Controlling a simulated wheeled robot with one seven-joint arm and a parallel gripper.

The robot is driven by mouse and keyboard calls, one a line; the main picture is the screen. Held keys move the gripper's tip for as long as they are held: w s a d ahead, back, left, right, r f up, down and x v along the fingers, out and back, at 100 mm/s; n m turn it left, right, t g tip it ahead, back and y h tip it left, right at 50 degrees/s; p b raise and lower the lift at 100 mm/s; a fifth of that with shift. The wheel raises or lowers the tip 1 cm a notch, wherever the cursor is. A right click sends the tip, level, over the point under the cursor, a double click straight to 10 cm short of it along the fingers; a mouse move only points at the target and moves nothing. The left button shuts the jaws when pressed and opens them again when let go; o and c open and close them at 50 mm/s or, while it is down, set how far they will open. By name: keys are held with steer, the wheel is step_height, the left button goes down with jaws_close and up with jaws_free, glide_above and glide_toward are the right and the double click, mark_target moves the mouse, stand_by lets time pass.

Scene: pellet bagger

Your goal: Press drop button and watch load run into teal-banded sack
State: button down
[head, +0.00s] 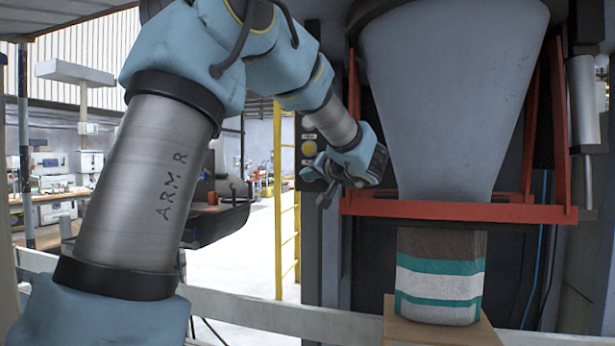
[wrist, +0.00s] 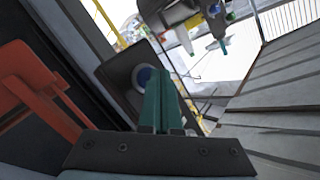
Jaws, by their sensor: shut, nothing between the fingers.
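A blue round button (wrist: 145,78) with a pale ring sits on a dark panel in the wrist view. My gripper (wrist: 161,75) is shut and empty, its teal fingers together, their tips overlapping the button's right side. I cannot tell whether they touch it. In the head view, my gripper (head: 326,176) is at the control panel, below a yellow button (head: 309,148), and hides part of the panel. The teal-banded sack (head: 440,285), with white and teal bands and a brown top, stands upright under the grey hopper (head: 450,90). Its inside is hidden.
A red frame (head: 450,209) surrounds the hopper's lower end, close right of my gripper. The sack stands on a light brown block (head: 440,334). A pale rail (head: 270,308) runs across the front. A yellow ladder (head: 287,225) stands behind, left of the panel.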

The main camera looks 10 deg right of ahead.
steer(key=shift+w+d+b, duration=0.15)
steer(key=shift+w+b, duration=0.1)
steer(key=shift+b, duration=0.05)
stand_by(0.5)
steer(key=shift+s+a+b, duration=0.4)
steer(key=shift+s+b, duration=0.25)
steer(key=shift+b, duration=0.5)
steer(key=s+a+b, duration=0.3)
steer(key=s+b, duration=0.2)
steer(key=b, duration=0.1)
steer(key=shift+s, duration=0.15)
